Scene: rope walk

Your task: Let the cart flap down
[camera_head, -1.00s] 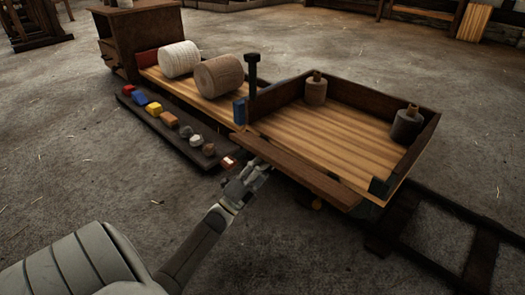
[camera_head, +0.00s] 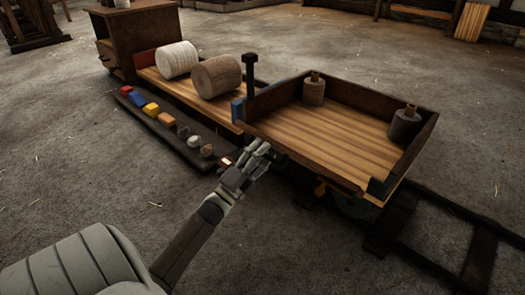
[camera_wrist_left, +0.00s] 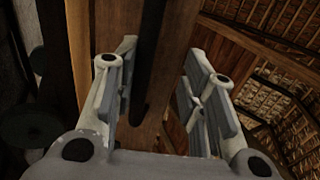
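The cart (camera_head: 325,140) has a light plank deck and dark raised walls on its far and right sides. Its near side is open in the head view. The flap is not seen above the deck edge there; any hanging part is hidden below it. My left gripper (camera_head: 262,150) is at the near left corner of the deck, at about the edge's height. In the left wrist view the gripper's (camera_wrist_left: 163,90) fingers are spread apart. A brown board (camera_wrist_left: 152,125) shows between or behind them; I cannot tell whether it touches. My right gripper is not in view.
Two grey-brown pots (camera_head: 314,90) (camera_head: 405,125) stand on the deck. A dark post (camera_head: 250,75) rises at its left corner. A second wagon with a white roll (camera_head: 178,59) and a brown roll (camera_head: 216,77) adjoins it. A dark board (camera_head: 170,133) holds small coloured blocks. Rails run right.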

